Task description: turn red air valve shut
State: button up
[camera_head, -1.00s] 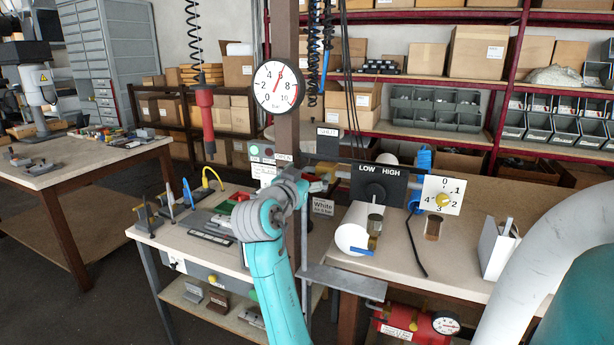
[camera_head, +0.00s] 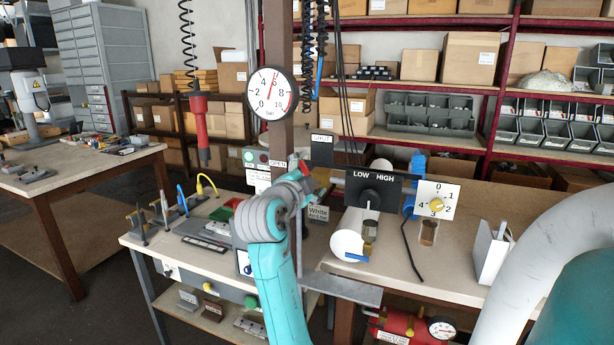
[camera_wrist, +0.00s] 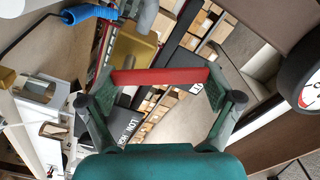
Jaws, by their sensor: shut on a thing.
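The red valve handle (camera_wrist: 160,76) is a flat bar lying across the wrist view. The fingers of my gripper (camera_wrist: 160,84) close on its two ends. A brass-coloured valve body (camera_wrist: 141,52) sits behind the handle. In the head view my arm hides most of the gripper, and a little red (camera_head: 303,166) shows beside the wrist. A label reading OPEN (camera_head: 277,162) is left of the wrist, and a dark plate with a label reading SHUT (camera_head: 322,148) is above right. The round gauge (camera_head: 270,94) has its red needle near 5 to 6.
A black LOW HIGH panel (camera_head: 373,190) and a white numbered dial (camera_head: 435,200) stand right of my wrist. A red hanging tool (camera_head: 200,125) is at the left. The workbench (camera_head: 460,260) carries a white roll (camera_head: 347,244). A post (camera_head: 278,135) rises behind the arm.

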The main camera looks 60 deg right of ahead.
jog(key=m, duration=0.2)
jog(key=s+m, duration=0.1)
jog(key=m, duration=0.2)
jog(key=shift+s+m, duration=0.3)
jog(key=shift+m, duration=0.1)
dwell(0.4)
jog(key=o, duration=1.4)
jog(key=s+a, duration=0.1)
jog(key=a, duration=1.1)
jog(key=shift+d, duration=0.1)
